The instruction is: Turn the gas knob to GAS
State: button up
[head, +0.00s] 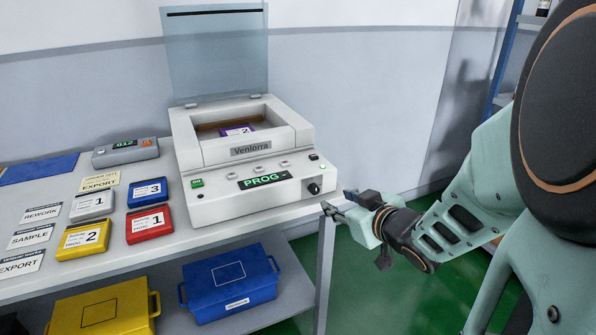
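The only knob I can make out is a small black round knob (314,188) at the front right corner of a white bench machine (220,208) marked Ventorra. Its pointer direction is too small to read, and I see no GAS label. The machine's green display (264,181) reads PROG. My gripper (338,201) is just right of the knob, past the machine's front right corner. Its fingertips are apart, point left toward the knob and hold nothing visible. I see no contact with the knob.
The machine's clear lid (217,55) stands raised; a purple cartridge (237,130) lies inside. Several coloured cartridges, paper labels and a grey device (125,151) lie on the table's left. Yellow (100,312) and blue (230,287) bins sit below. Green floor is open at right.

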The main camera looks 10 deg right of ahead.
aim_at(316, 191)
jog(key=b+x, duration=0.1)
jog(key=x, duration=0.6)
jog(key=b+x, duration=0.1)
jog(key=x, duration=0.3)
jog(key=shift+a+r+b, duration=0.3)
jog(key=shift+a+b, duration=0.05)
jog(key=shift+a, duration=0.05)
jog(key=shift+c, duration=0.4)
jog(key=shift+y, duration=0.3)
grip_shut()
